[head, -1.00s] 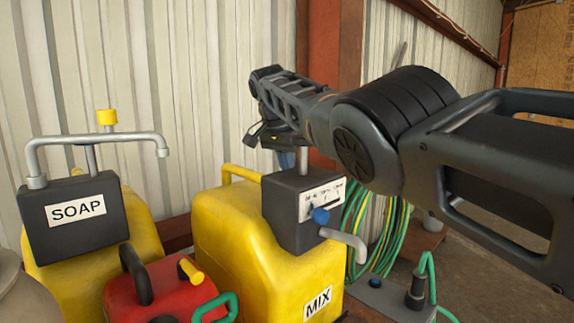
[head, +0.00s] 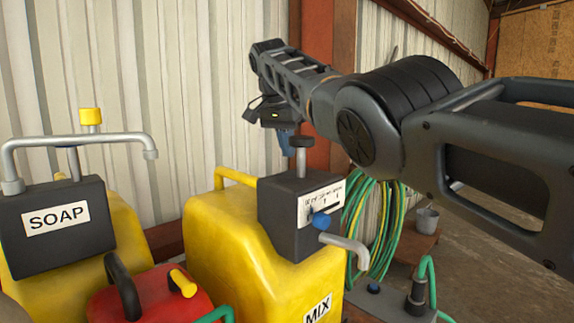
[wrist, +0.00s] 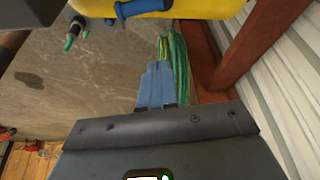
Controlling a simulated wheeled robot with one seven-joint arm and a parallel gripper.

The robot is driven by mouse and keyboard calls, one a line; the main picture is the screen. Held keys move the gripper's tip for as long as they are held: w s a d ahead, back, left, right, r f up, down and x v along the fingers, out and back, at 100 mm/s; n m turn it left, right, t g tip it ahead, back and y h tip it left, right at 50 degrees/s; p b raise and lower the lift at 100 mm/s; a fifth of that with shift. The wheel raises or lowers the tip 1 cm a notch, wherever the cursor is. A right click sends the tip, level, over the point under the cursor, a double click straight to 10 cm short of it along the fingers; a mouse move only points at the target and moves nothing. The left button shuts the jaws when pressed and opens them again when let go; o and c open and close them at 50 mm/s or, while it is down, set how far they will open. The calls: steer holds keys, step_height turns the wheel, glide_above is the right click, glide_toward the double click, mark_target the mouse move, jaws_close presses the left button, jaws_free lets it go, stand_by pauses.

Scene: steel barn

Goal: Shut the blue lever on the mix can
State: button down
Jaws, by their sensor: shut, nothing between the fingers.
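In the wrist view a blue lever (wrist: 140,8) lies across the top edge beside the yellow can (wrist: 200,8). My gripper (head: 284,145) is behind the pump post in the head view, its tips partly hidden. The wrist view shows its blue-grey fingers (wrist: 157,87) together and empty, apart from the lever.
The SOAP can (head: 145,238) and a red can (head: 160,290) stand to the left. A green hose coil (head: 375,225) hangs behind the mix can. The corrugated wall (head: 180,80) is close behind. Concrete floor (wrist: 75,85) is open on the other side.

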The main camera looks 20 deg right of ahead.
steer(key=shift+v, duration=2.65)
